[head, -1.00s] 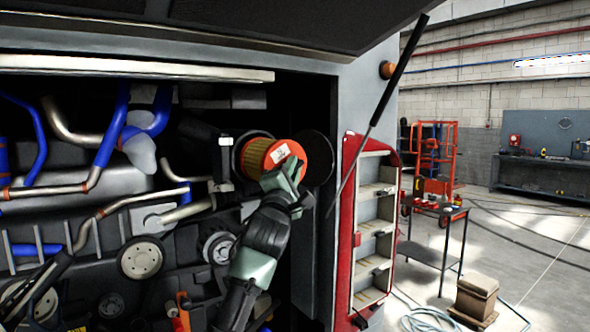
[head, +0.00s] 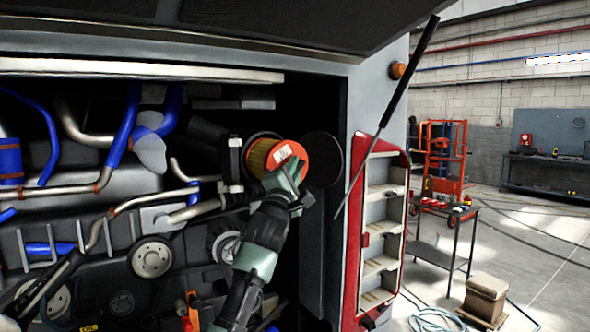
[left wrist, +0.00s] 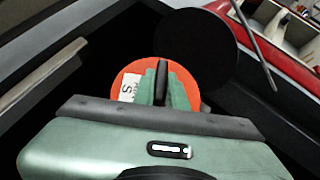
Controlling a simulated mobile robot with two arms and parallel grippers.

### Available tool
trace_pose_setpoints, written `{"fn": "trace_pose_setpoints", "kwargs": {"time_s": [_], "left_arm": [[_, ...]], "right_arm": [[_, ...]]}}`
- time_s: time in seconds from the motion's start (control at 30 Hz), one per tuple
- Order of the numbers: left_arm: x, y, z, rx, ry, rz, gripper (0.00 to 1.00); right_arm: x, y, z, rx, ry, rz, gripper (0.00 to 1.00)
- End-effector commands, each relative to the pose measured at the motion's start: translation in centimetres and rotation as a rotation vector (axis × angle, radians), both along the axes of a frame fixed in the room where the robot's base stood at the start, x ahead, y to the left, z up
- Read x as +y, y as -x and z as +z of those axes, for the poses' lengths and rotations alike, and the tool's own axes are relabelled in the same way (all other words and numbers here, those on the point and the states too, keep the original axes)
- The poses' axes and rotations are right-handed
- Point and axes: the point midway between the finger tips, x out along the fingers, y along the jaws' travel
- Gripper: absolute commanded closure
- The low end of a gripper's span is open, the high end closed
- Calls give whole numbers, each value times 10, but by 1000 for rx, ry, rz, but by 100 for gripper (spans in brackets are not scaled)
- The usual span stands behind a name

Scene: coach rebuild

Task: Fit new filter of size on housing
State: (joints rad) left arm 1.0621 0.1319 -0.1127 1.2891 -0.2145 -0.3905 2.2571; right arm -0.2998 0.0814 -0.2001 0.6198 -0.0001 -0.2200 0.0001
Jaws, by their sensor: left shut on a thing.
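The new filter (head: 262,156) is a short cylinder with a pleated yellow side and an orange end cap with a white label. In the left wrist view its orange cap (left wrist: 125,82) faces me, and an "S" shows on the label. My left gripper (head: 285,176) is shut on the filter at its cap end. The filter is at the dark round housing (head: 262,136) in the engine bay; how deep it sits inside I cannot tell. A round black cover (head: 322,158) stands swung open just right of the filter. My right gripper is not in view.
Blue hoses and metal pipes (head: 120,135) fill the bay to the left, with pulleys (head: 150,257) below. A gas strut (head: 405,85) and a red shelf unit (head: 380,225) stand to the right. A small table (head: 445,215) and a box (head: 485,297) are farther off.

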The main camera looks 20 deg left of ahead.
Motion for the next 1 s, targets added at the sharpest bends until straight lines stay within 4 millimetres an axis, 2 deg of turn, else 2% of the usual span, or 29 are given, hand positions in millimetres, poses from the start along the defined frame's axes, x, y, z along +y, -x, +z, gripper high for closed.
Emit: {"fn": "trace_pose_setpoints", "kwargs": {"time_s": [0.27, 1.0], "left_arm": [[2, -1, 3, -3, -1, 0, 100], [32, -24, 3, -3, -1, 0, 100]], "right_arm": [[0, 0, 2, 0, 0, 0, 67], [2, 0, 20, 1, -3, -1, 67]]}}
